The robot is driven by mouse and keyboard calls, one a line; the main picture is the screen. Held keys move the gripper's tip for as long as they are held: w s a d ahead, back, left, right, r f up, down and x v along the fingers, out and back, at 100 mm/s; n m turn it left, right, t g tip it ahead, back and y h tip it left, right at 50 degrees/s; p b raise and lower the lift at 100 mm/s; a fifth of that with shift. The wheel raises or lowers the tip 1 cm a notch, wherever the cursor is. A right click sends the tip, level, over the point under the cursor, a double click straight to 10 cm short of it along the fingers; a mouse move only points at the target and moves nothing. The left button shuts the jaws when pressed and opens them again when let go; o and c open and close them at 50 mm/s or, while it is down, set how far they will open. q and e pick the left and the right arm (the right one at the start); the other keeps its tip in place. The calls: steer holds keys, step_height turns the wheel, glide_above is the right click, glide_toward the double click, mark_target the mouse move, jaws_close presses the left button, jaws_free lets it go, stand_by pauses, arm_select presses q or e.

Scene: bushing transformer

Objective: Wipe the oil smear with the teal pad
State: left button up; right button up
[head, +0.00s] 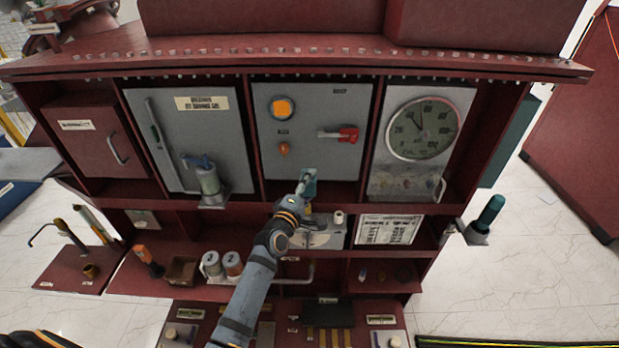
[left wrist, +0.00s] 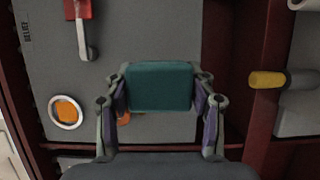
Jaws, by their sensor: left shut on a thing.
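The teal pad (head: 309,180) is held at the tip of my left gripper (head: 304,189), in front of the lower part of the middle grey panel. In the left wrist view, the pad (left wrist: 160,87) sits between the two fingers of the left gripper (left wrist: 160,100), which is shut on it. I cannot tell whether the pad touches the panel. Brownish marks (head: 398,184) show on the right panel below the round gauge; they may be the oil smear. The pad is left of them and apart. My right gripper is not in view.
The middle panel has an orange lamp (head: 282,107), a small orange knob (head: 284,149) and a red-handled lever (head: 347,134). The gauge (head: 422,129) is on the right panel. A pump-like bottle (head: 207,178) stands left.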

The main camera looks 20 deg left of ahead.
mark_target(311, 190)
arm_select(q)
steer(key=shift+f, duration=0.1)
steer(key=shift+s+d, duration=0.25)
steer(key=shift+s, duration=0.5)
steer(key=shift+s+d, duration=0.2)
steer(key=shift+s, duration=0.55)
steer(key=shift+w, duration=0.1)
